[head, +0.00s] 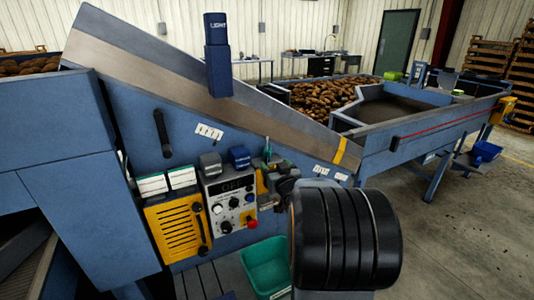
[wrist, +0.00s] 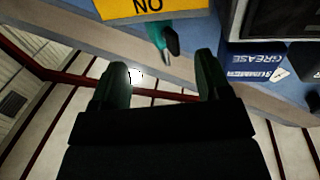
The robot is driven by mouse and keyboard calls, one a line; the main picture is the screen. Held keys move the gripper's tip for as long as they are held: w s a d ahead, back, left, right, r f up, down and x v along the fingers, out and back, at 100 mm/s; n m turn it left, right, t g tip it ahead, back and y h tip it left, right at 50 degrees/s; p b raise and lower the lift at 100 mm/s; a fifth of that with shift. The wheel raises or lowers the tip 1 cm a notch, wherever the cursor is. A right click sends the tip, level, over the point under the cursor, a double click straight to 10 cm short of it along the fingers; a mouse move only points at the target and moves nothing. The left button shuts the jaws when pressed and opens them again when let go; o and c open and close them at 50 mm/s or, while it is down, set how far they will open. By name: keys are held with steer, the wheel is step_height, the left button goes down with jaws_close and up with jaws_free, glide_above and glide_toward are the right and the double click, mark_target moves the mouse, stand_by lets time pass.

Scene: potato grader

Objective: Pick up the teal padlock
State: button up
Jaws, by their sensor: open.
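A small teal item (wrist: 156,33), which looks like the padlock, shows in the wrist view just below a yellow sign. A dark rounded piece and a thin metallic piece are beside it; I cannot tell how they join. In the head view a small teal-green item (head: 267,150) shows at the machine's side, right of the control box. My gripper (wrist: 160,80) is open and empty, its two dark fingers apart. The teal item lies beyond the fingertips, roughly in line with the gap, and is not touched. In the head view my gripper (head: 271,168) is small and dark close to it.
A blue grease box (wrist: 256,60) is right of the teal item; it also shows in the head view (head: 239,157). A control box (head: 231,198) with a red button and a yellow panel (head: 180,228) are left. A teal crate (head: 258,262) stands below.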

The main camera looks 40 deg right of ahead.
mark_target(269, 157)
steer(key=shift+p+x, duration=1)
steer(key=shift+x, duration=3)
steer(key=shift+s, duration=0.1)
steer(key=c, duration=1.2)
steer(key=shift+c, duration=0.2)
steer(key=shift+r, duration=0.1)
